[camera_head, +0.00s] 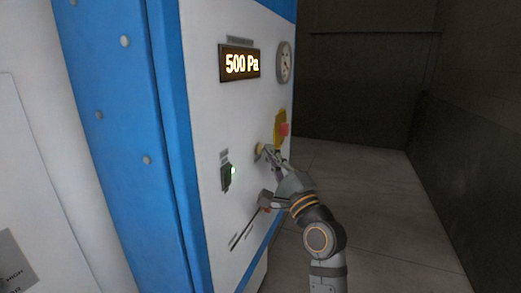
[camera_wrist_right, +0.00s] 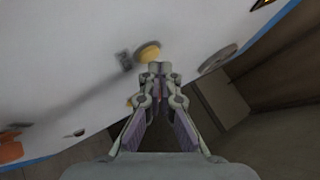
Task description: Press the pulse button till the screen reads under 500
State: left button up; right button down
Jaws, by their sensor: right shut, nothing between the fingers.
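The screen (camera_head: 240,63) on the white panel reads 500 Pa in yellow digits. A round yellow button (camera_head: 260,149), which I take for the pulse button, is on the panel below it. My right gripper (camera_head: 268,153) is shut and empty, its fingertips at this button. In the right wrist view the yellow button (camera_wrist_right: 148,51) lies just beyond the closed fingertips (camera_wrist_right: 160,68). I cannot tell whether they touch it. My left gripper is out of view.
A red stop button (camera_head: 284,130) on a yellow plate sits close above my right gripper. A round gauge (camera_head: 285,62) is at the upper right. A dark switch with a green light (camera_head: 228,176) is to the left. Open floor (camera_head: 370,190) lies to the right.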

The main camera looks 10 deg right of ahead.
jog(key=shift+w+a+r, duration=0.25)
jog(key=shift+a, duration=0.3)
dwell(0.4)
jog(key=shift+r, duration=0.1)
dwell(0.5)
jog(key=shift+s+d+r+p, duration=0.1)
jog(key=shift+d+r+p, duration=0.05)
jog(key=shift+p, duration=0.15)
jog(key=shift+s+d+r+p, duration=0.1)
jog(key=shift+s+d+p, duration=0.1)
jog(key=shift+s+p, duration=0.2)
jog(key=shift+s+d, duration=0.1)
jog(key=shift+s, duration=0.05)
jog(key=s+d+p, duration=0.2)
jog(key=d, duration=0.1)
jog(key=d+p, duration=0.1)
jog(key=p, duration=0.1)
jog(key=shift+s+d, duration=0.15)
jog(key=shift+s, duration=0.25)
